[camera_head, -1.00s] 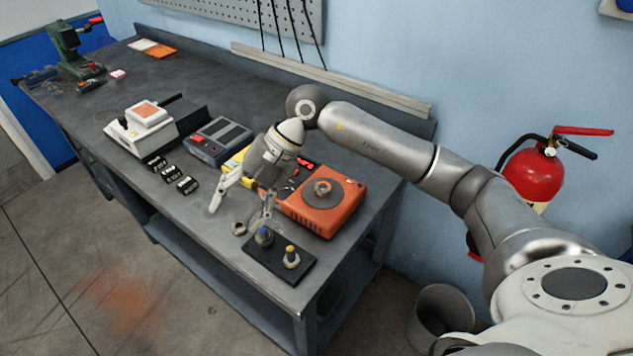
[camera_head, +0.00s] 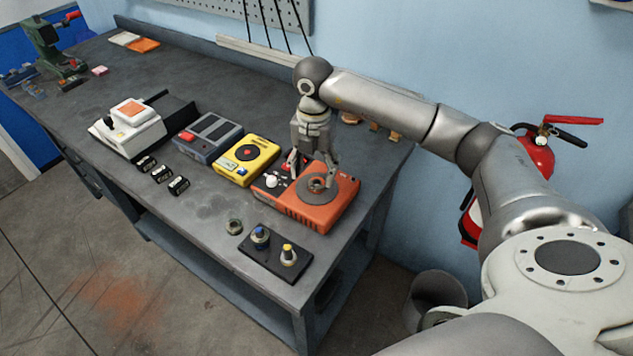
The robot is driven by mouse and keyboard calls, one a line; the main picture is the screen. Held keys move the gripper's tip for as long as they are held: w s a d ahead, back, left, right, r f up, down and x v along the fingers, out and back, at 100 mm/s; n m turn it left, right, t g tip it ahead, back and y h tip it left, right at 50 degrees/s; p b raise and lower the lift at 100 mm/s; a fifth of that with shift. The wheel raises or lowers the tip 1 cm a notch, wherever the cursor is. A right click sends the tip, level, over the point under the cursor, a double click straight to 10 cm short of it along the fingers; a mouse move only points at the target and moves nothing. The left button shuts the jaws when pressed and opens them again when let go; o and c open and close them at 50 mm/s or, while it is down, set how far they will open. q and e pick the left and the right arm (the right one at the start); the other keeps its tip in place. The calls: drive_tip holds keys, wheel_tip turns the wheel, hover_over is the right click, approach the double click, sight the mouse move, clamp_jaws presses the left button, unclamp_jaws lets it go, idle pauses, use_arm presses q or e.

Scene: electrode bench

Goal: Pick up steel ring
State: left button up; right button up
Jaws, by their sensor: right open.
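A small steel ring (camera_head: 317,184) lies on the round grey plate (camera_head: 333,194) on top of the orange device (camera_head: 302,216). A second small ring-like metal piece (camera_head: 234,227) lies on the bench near the black base; I cannot tell which of them the task means. My right gripper (camera_head: 312,172) points down over the orange device, fingers apart and empty, just above or around the ring on the plate; the exact gap is too small to tell. My left gripper is not in view.
A black base (camera_head: 273,264) with blue-topped and yellow-topped pieces stands at the bench's front corner. A yellow device (camera_head: 246,161), a grey-blue device (camera_head: 208,138) and a white device (camera_head: 127,128) line the bench (camera_head: 200,205). Several small black blocks lie before them.

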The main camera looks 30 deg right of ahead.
sight(316, 187)
drive_tip(key=f, duration=0.1)
drive_tip(key=f+p, duration=0.1)
drive_tip(key=f, duration=0.1)
drive_tip(key=shift+d+f, duration=0.3)
drive_tip(key=shift+f, duration=0.4)
drive_tip(key=shift+c, duration=0.2)
drive_tip(key=c, duration=1.2)
drive_tip(key=shift+r, duration=0.1)
